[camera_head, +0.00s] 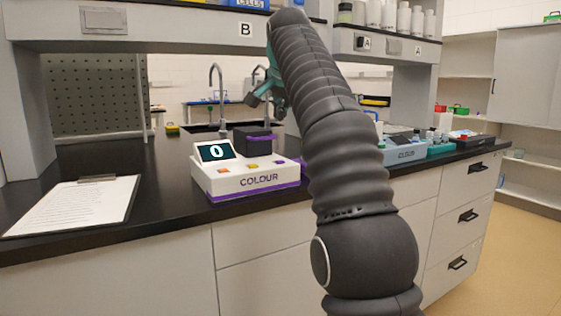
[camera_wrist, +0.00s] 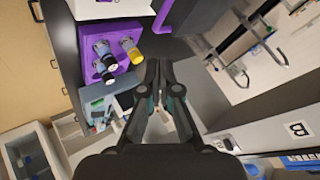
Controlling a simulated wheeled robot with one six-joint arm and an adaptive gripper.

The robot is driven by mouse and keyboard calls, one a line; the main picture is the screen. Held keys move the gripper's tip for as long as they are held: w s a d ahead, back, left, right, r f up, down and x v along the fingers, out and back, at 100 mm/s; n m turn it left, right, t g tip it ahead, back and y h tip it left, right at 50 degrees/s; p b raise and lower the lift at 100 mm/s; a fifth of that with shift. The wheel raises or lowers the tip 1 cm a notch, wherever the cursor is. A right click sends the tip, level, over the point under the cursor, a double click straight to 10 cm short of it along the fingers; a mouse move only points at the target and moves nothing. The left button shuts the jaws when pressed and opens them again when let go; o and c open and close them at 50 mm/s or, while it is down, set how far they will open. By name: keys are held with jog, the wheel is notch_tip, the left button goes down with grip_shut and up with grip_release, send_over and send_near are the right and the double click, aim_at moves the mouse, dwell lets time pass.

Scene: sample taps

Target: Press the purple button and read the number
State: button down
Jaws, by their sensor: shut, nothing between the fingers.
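A white device (camera_head: 255,182) marked COLOUR, with purple trim, stands on the black bench in the head view. Its tilted display (camera_head: 215,151) reads 0. A white and purple edge, likely the device, shows at the top.
A clipboard with paper (camera_head: 75,205) lies left of the device. A purple rack with bottles (camera_wrist: 110,58) shows in the wrist view. Blue-grey trays (camera_head: 404,153) stand to the right, partly behind my arm. A sink tap (camera_head: 218,92) is behind, and a shelf crosses overhead.

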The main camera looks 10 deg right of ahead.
aim_at(281, 161)
jog(key=shift+f, duration=0.15)
jog(key=shift+f+b, duration=1.9)
jog(key=shift+f, duration=2.35)
jog(key=shift+f, duration=0.15)
jog(key=shift+f, duration=0.3)
jog(key=shift+f+b, duration=0.35)
jog(key=shift+b, duration=0.1)
jog(key=shift+r, duration=0.1)
jog(key=shift+r+p, duration=0.7)
jog(key=shift+p, duration=0.25)
